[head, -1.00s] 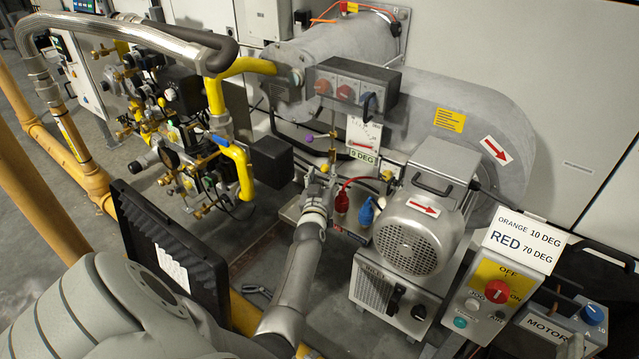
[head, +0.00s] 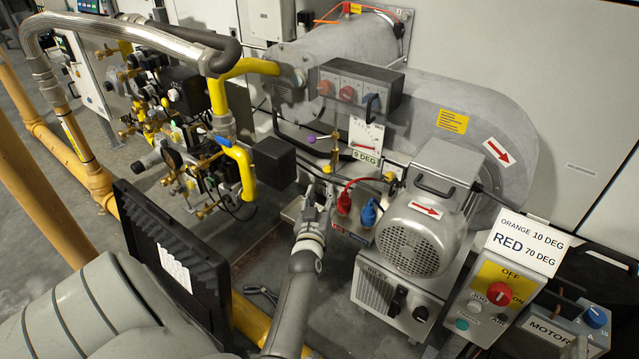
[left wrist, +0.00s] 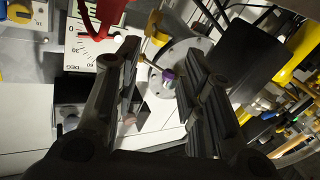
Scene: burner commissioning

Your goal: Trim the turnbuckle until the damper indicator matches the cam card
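The damper indicator (head: 366,137) is a white scale plate with a red pointer and a DEG label below, on the grey blower housing. In the left wrist view the scale (left wrist: 83,42) shows a red pointer near 0. The cam card (head: 527,243) reads ORANGE 10 DEG, RED 70 DEG. A brass upright fitting (head: 334,152) stands left of the scale; I cannot tell whether it is the turnbuckle. A purple knob (head: 310,139) is near it and shows between my fingers in the wrist view (left wrist: 168,75). My left gripper (head: 318,192) is open and empty, below these parts. My right gripper is out of view.
The motor (head: 418,220) and a red plug (head: 344,203) and blue plug (head: 368,212) are close right of my left gripper. A black box (head: 273,160) and yellow pipe (head: 240,170) are to its left. An open black case (head: 172,250) stands in front.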

